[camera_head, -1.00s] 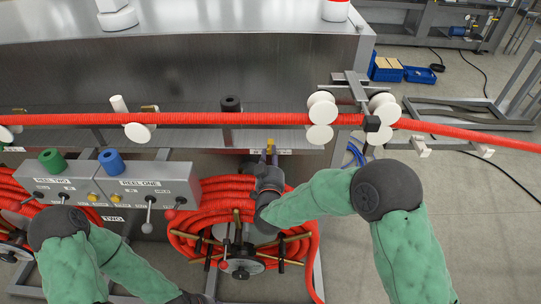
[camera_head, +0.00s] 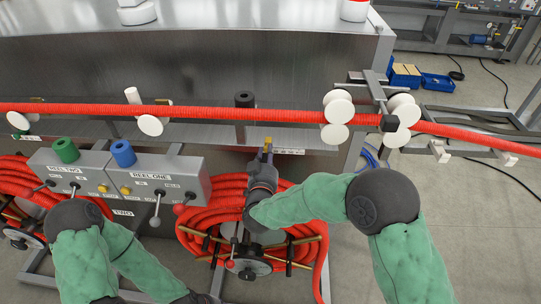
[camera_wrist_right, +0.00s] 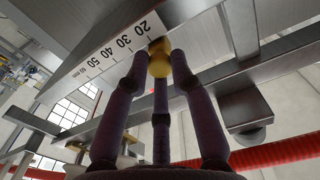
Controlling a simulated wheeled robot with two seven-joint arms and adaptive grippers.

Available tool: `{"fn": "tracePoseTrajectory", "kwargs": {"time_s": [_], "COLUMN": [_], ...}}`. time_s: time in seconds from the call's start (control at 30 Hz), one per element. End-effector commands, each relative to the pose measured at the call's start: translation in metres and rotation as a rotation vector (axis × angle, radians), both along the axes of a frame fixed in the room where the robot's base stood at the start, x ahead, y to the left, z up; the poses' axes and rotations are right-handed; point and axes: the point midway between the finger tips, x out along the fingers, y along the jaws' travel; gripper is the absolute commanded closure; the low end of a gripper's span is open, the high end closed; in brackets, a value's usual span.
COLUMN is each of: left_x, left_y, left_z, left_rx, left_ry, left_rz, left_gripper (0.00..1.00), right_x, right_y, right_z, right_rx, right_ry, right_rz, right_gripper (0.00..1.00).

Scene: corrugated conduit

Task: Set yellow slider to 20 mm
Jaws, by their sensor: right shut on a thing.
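The yellow slider (camera_wrist_right: 159,65) is a small knob on the underside of a rail with a white scale (camera_wrist_right: 108,52) marked 20, 30, 40 and 50. It sits beside the 20 end of the scale; the exact reading is hard to tell. In the head view the slider (camera_head: 267,146) shows small under the shelf edge. My right gripper (camera_head: 265,158) reaches up from below, its fingers shut around the slider; they also show in the wrist view (camera_wrist_right: 161,75). My left arm is at lower left in the head view, its gripper outside the frame.
A red corrugated conduit (camera_head: 200,111) runs across between white rollers (camera_head: 338,114). A grey control box (camera_head: 175,177) with levers stands left of my right gripper. A coiled red reel (camera_head: 215,190) lies below it. Open floor is at the right.

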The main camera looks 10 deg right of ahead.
Motion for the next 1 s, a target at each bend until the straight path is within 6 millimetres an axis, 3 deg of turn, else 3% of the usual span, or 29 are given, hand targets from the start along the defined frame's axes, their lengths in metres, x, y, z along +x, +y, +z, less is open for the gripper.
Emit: {"fn": "tracePoseTrajectory", "kwargs": {"time_s": [0.07,0.1,0.17,0.57,1.0], "left_x": [0.000,0.000,0.000,0.000,0.000], "left_y": [0.000,0.000,0.000,0.000,0.000], "left_z": [0.001,0.001,0.001,0.000,0.000], "left_rx": [0.000,0.000,0.000,0.000,0.000], "left_ry": [0.000,0.000,0.000,-0.001,0.000], "left_rz": [0.000,0.000,0.000,0.000,0.000], "left_gripper": [0.60,0.60,0.60,0.60,0.60], "right_x": [0.002,0.002,0.002,-0.004,-0.079], "right_y": [0.001,0.001,0.001,0.003,0.026], "right_z": [0.007,0.008,0.008,0.003,0.004], "right_rx": [0.001,0.001,0.001,0.000,0.000], "right_ry": [-0.015,-0.016,-0.016,-0.006,-0.008], "right_rz": [0.003,0.003,0.003,0.003,0.007], "right_gripper": [1.00,0.65,0.52,0.52,0.52]}}
